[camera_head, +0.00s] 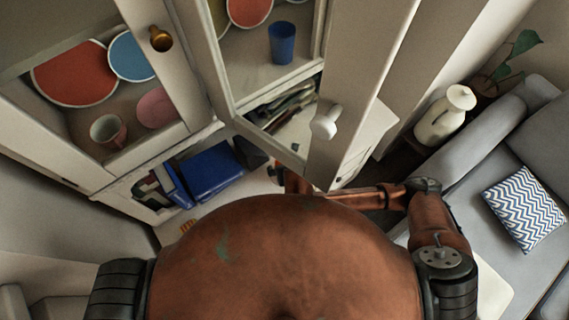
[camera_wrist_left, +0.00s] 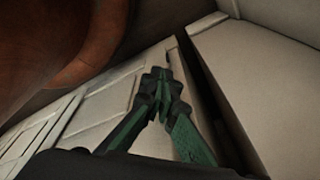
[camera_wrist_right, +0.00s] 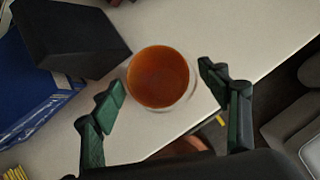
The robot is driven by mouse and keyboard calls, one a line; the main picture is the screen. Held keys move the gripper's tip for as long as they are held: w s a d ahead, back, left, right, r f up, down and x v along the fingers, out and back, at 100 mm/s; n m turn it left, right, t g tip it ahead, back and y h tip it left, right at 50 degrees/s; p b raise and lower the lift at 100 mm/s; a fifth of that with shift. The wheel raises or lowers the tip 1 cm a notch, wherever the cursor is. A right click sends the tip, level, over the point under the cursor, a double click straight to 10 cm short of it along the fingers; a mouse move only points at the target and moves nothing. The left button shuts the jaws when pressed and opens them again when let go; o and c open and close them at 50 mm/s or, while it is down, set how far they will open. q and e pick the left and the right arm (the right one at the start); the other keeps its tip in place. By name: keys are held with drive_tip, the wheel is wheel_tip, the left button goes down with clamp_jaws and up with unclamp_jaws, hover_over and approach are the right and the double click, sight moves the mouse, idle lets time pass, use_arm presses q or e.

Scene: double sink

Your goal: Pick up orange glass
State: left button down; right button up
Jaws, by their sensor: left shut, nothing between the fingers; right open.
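The orange glass (camera_wrist_right: 160,78) stands on the pale counter in the right wrist view, seen from above with its round rim toward the camera. My right gripper (camera_wrist_right: 163,91) is open, its green fingertips on either side of the glass with gaps to it. In the head view I cannot clearly make out the glass or the right fingers, near my orange forearm and the cabinet door. My left gripper (camera_wrist_left: 161,82) is shut and empty in the left wrist view, in front of pale panelled cabinet fronts.
A black box (camera_wrist_right: 68,36) stands close left of the glass, with a blue box (camera_wrist_right: 32,95) beyond it. The counter (camera_wrist_right: 225,28) is bare behind the glass; its edge runs at the right. An open cabinet door with a white knob (camera_head: 325,121) overhangs the counter.

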drive_tip(key=x, duration=0.3)
drive_tip(key=shift+w, duration=0.2)
drive_tip(key=x, duration=0.3)
drive_tip(key=shift+w+a+f, duration=0.2)
drive_tip(key=shift+f, duration=0.1)
drive_tip(key=c, duration=1)
use_arm(q)
drive_tip(key=shift+s+a+f, duration=0.1)
drive_tip(key=shift+s+f, duration=0.25)
drive_tip(key=shift+s, duration=0.4)
use_arm(e)
drive_tip(key=c, duration=0.6)
